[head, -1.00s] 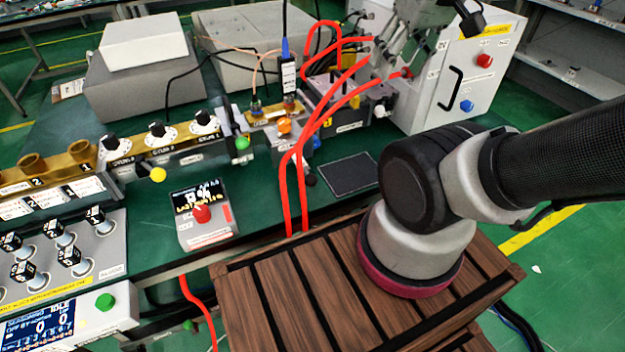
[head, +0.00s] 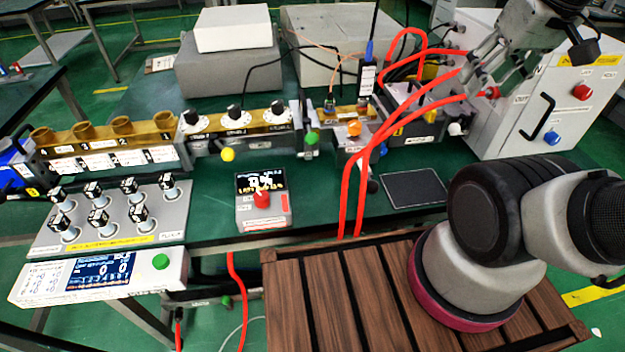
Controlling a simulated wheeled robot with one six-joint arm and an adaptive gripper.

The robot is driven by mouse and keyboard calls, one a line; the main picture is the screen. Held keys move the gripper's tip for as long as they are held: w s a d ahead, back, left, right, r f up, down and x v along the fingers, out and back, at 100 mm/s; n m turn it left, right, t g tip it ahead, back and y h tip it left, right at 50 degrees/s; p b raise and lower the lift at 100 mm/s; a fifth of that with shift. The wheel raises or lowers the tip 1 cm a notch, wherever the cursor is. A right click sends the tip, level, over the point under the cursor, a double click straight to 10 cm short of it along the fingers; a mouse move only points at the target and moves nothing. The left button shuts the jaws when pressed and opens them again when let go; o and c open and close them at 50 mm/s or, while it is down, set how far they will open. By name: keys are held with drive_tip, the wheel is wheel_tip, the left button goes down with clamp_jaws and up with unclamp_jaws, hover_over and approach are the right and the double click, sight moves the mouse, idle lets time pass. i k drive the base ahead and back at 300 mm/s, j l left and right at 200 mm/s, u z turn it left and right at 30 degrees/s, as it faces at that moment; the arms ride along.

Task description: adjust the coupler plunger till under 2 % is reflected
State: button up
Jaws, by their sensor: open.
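In the head view, my gripper (head: 476,76) is at the upper right, open, in front of the white cabinet and by the red hoses. Nothing shows between its fingers. A brass waveguide line runs along the bench. Three black knobs on white dials, the left one (head: 192,117), the middle one (head: 233,114) and the right one (head: 278,109), stand on it. A small meter (head: 262,200) with a lit display and a red button stands in front; its reading is too blurred to trust. I cannot tell which part is the coupler plunger; a green knob (head: 312,138) and an orange knob (head: 353,128) sit farther right.
Red hoses (head: 363,165) loop across the bench in front of the white cabinet (head: 535,100). A panel of several knobbed switches (head: 115,215) and a control box (head: 100,275) are at left. A dark mat (head: 415,187) lies bare. Grey boxes (head: 230,70) stand behind.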

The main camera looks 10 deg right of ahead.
sight(372, 186)
drive_tip(key=k+j, duration=0.45)
drive_tip(key=j, duration=0.15)
drive_tip(key=k+j, duration=0.45)
drive_tip(key=j, duration=0.15)
drive_tip(key=j+z, duration=0.05)
